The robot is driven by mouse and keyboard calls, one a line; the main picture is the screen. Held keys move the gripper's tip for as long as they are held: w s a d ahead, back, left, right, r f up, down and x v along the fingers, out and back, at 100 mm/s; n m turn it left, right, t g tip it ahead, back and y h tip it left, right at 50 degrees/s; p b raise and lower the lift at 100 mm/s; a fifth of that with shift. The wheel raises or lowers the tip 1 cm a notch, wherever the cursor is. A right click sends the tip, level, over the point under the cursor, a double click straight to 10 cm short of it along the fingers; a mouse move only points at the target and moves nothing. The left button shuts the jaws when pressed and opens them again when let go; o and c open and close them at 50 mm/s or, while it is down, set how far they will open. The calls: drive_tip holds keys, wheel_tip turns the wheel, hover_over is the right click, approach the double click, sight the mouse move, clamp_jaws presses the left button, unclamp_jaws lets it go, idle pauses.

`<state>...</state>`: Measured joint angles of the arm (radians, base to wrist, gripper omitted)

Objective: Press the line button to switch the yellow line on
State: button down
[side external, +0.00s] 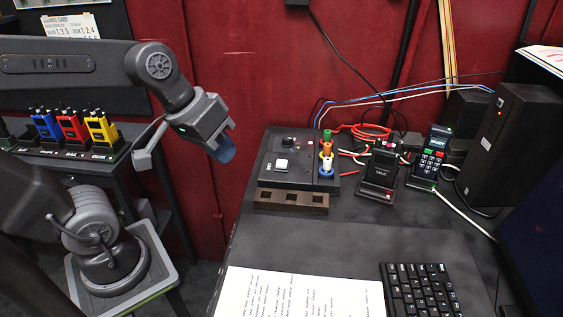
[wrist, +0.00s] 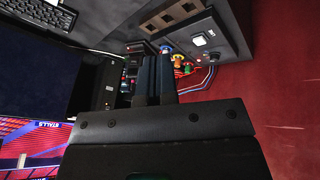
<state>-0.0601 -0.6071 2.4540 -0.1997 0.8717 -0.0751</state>
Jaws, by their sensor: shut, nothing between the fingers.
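A black control box (side external: 258,172) sits on the desk with a white square button (side external: 282,164) on top. I cannot read a line label on it. In the wrist view the white button (wrist: 200,40) shows beyond my fingers, to their upper right. Several coloured plugs (side external: 327,152), green, orange and white among them, stand at the box's right end; a yellow line is not clearly seen. My gripper (side external: 224,152) is shut and empty in the air, left of the box and apart from it. Its closed fingers (wrist: 155,75) show in the wrist view.
A brown block with square recesses (side external: 291,199) lies along the box's front. A black device (side external: 380,175) and a keypad handset (side external: 432,150) stand to the right, with cables behind. Paper (side external: 295,293) and a keyboard (side external: 418,290) lie in front. A red wall stands behind.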

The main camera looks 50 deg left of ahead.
drive_tip(key=w+a+f+n+h, duration=0.1)
drive_tip(key=w+a+n+h, duration=0.15)
drive_tip(key=w+n, duration=0.75)
drive_tip(key=n+t+h, duration=0.2)
drive_tip(key=n, duration=0.5)
hover_over(281, 163)
wheel_tip(281, 163, down, 3)
drive_tip(key=shift+f, duration=0.1)
drive_tip(key=shift+s, duration=0.1)
drive_tip(key=shift+f, duration=4.35)
drive_tip(key=shift+f, duration=0.1)
drive_tip(key=shift+f, duration=0.35)
drive_tip(key=shift+f, duration=0.5)
drive_tip(key=shift+r, duration=0.95)
